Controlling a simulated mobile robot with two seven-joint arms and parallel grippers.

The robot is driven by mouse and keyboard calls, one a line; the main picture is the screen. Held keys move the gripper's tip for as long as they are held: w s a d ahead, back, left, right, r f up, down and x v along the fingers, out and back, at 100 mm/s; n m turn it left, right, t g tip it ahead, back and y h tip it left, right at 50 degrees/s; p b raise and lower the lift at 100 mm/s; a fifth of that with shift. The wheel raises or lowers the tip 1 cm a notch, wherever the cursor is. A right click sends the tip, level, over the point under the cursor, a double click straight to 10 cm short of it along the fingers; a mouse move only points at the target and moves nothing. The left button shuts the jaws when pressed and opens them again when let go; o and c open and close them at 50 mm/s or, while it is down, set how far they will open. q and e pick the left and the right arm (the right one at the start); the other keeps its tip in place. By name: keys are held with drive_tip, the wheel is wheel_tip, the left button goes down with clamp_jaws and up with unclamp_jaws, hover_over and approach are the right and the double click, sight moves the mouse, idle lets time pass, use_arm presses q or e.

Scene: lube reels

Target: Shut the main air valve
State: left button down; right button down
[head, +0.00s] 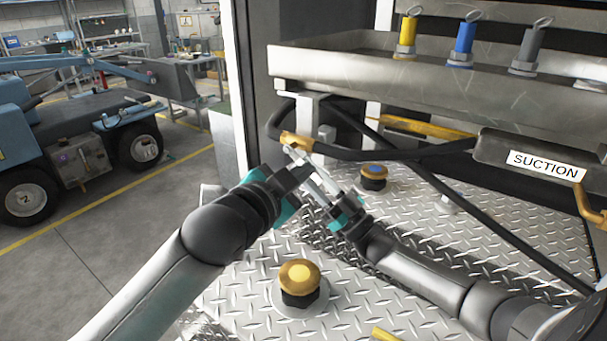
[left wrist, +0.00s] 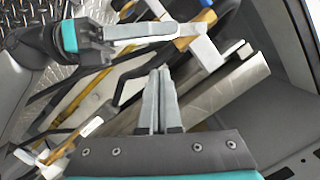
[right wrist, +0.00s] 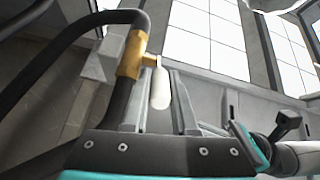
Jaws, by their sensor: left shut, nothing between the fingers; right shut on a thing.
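The air valve has a brass body (head: 296,141) on a black hose, under the steel shelf. In the right wrist view, the brass body (right wrist: 131,55) carries a pale rounded lever (right wrist: 160,88) that hangs at the fingers. My right gripper (head: 297,158) is shut on this lever; the contact is partly hidden. It also shows in the left wrist view (left wrist: 176,32), reaching to the brass fitting (left wrist: 183,43). My left gripper (left wrist: 158,72) is shut and empty, close beside the right one. In the head view its fingertips overlap the right gripper's fingers.
A steel shelf (head: 350,75) with yellow, blue and grey-tagged fittings hangs above. A SUCTION label (head: 543,165) is at the right. Brass-topped caps (head: 299,275) stand on the tread-plate deck (head: 410,210). Black hoses cross the space. A blue vehicle (head: 60,140) stands at the left.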

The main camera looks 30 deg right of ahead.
use_arm(q)
drive_tip(key=shift+w+d+f, duration=0.55)
drive_tip(key=shift+w+f, duration=0.2)
drive_tip(key=shift+w, duration=0.05)
drive_tip(key=shift+w+d+f, duration=0.55)
drive_tip(key=shift+w+f, duration=0.15)
drive_tip(key=shift+w, duration=0.05)
drive_tip(key=shift+w+a+f+m, duration=0.1)
drive_tip(key=shift+w+f+m, duration=0.25)
drive_tip(key=shift+f, duration=0.15)
use_arm(e)
drive_tip(key=shift+s+a+r, duration=0.15)
drive_tip(key=shift+a, duration=0.1)
drive_tip(key=c, duration=1)
unclamp_jaws()
use_arm(q)
drive_tip(key=shift+w+f, duration=0.1)
drive_tip(key=shift+f, duration=0.1)
use_arm(e)
drive_tip(key=o, duration=0.3)
drive_tip(key=shift+d, duration=0.15)
